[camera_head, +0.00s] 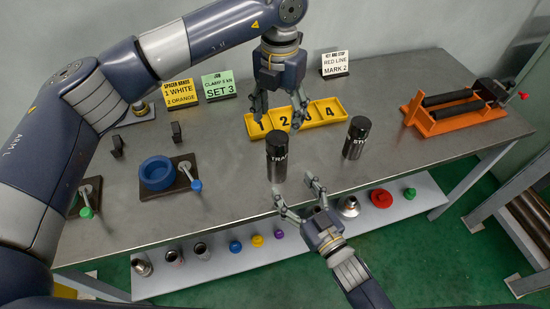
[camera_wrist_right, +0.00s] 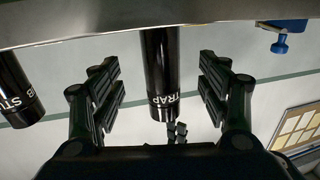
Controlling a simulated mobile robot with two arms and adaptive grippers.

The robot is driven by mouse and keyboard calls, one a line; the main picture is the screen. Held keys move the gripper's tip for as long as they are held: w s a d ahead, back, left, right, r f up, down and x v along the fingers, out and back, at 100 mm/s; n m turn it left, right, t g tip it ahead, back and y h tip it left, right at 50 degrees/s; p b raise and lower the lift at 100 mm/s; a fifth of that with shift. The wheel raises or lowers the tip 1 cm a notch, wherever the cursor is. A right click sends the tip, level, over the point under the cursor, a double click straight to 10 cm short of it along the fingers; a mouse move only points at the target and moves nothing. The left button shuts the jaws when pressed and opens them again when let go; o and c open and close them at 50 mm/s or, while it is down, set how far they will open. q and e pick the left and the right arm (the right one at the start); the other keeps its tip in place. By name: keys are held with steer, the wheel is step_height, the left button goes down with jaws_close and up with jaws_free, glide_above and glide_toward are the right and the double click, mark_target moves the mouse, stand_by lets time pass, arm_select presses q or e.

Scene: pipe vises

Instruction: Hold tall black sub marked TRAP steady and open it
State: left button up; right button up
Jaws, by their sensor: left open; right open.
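The tall black sub marked TRAP (camera_head: 276,158) stands upright on the steel table. In the right wrist view, which shows the scene upside down, the same sub (camera_wrist_right: 162,75) appears between my spread fingers. My left gripper (camera_head: 278,116) is open, pointing down above and just behind the sub's top, apart from it. My right gripper (camera_head: 294,187) is open and empty at the table's front edge, its fingers pointing toward the sub's lower part. Its fingers (camera_wrist_right: 160,95) frame the sub without visible contact. A second black sub, its marking beginning ST (camera_head: 356,138), stands to the right.
A yellow numbered tray (camera_head: 322,112) lies behind the subs. An orange vise (camera_head: 455,108) is at the right. A blue ring fixture (camera_head: 158,173) is at the left. Sign cards (camera_head: 218,86) stand at the back. A lower shelf (camera_head: 300,232) carries coloured caps and metal fittings.

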mark_target(282, 173)
arm_select(q)
steer(key=shift+w+a+f, duration=0.2)
steer(key=shift+w+a, duration=0.05)
arm_select(e)
steer(key=x, duration=0.8)
steer(key=shift+s+f, duration=0.1)
steer(key=shift+f, duration=0.1)
arm_select(q)
steer(key=shift+s+d+r, duration=0.1)
steer(key=shift+s, duration=0.1)
arm_select(e)
steer(key=shift+w+a+r, duration=0.1)
steer(key=shift+w+a, duration=0.2)
steer(key=shift+w, duration=0.15)
arm_select(q)
steer(key=shift+w, duration=0.1)
arm_select(e)
steer(key=shift+w, duration=0.1)
steer(key=shift+c, duration=0.3)
